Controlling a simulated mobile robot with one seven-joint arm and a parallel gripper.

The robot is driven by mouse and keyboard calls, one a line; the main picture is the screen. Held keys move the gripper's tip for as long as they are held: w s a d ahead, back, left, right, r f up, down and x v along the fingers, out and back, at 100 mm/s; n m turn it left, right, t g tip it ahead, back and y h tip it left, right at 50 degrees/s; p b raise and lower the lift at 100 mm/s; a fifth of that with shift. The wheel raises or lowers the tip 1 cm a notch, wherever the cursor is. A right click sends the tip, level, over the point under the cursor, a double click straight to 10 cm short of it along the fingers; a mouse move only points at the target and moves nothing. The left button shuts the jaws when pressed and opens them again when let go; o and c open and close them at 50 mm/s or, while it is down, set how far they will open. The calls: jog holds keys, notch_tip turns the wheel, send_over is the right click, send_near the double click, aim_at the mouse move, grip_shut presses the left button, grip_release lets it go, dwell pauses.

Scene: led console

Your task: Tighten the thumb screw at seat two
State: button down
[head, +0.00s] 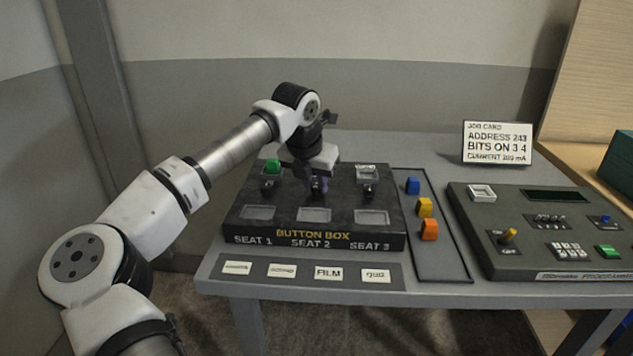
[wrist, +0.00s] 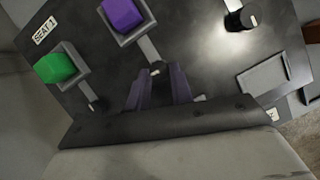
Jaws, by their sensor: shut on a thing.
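The dark button box (head: 272,235) stands on the table with seats marked 1, 2 and 3. My gripper (head: 318,186) points down at the middle seat, seat two. In the wrist view its two purple-grey fingers (wrist: 160,82) are closed on the thumb screw (wrist: 156,68), whose small top with a light mark shows between the tips. Its lower part is hidden. A purple button (wrist: 122,14) sits in the seat two socket. A green button (head: 272,166) sits at seat one and also shows in the wrist view (wrist: 56,66). The screw's tightness cannot be told.
The seat three thumb screw (head: 369,189) stands to the right, below an empty-looking socket (head: 367,171). Blue (head: 412,185), yellow (head: 424,207) and orange (head: 429,230) buttons lie in a tray to the right. Beyond is the programmer (head: 470,225). Label cards (head: 328,273) lie in front.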

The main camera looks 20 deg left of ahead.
jog(key=m, duration=0.1)
jog(key=m+h+p, duration=0.1)
jog(key=m, duration=0.1)
jog(key=m+p, duration=0.1)
jog(key=shift+w+a+r+m+h, duration=0.2)
jog(key=shift+a+r+m+h, duration=0.1)
jog(key=shift+r+m, duration=0.1)
jog(key=m+p, duration=0.1)
jog(key=m, duration=0.1)
jog(key=m+g+h+p, duration=0.1)
jog(key=m+p, duration=0.1)
jog(key=shift+w+a+r, duration=0.1)
jog(key=shift+w+a, duration=0.05)
jog(key=m+p, duration=0.1)
jog(key=m, duration=0.1)
jog(key=m+g+h+p, duration=0.1)
jog(key=m+g+p, duration=0.1)
jog(key=m, duration=0.1)
jog(key=shift+w+a+m, duration=0.1)
jog(key=shift+w+m, duration=0.15)
jog(key=shift+m, duration=0.05)
jog(key=shift+w+m+g+h+p, duration=0.1)
jog(key=shift+m+g+h+p, duration=0.3)
jog(key=shift+m+p, duration=0.7)
jog(key=shift+m, duration=0.4)
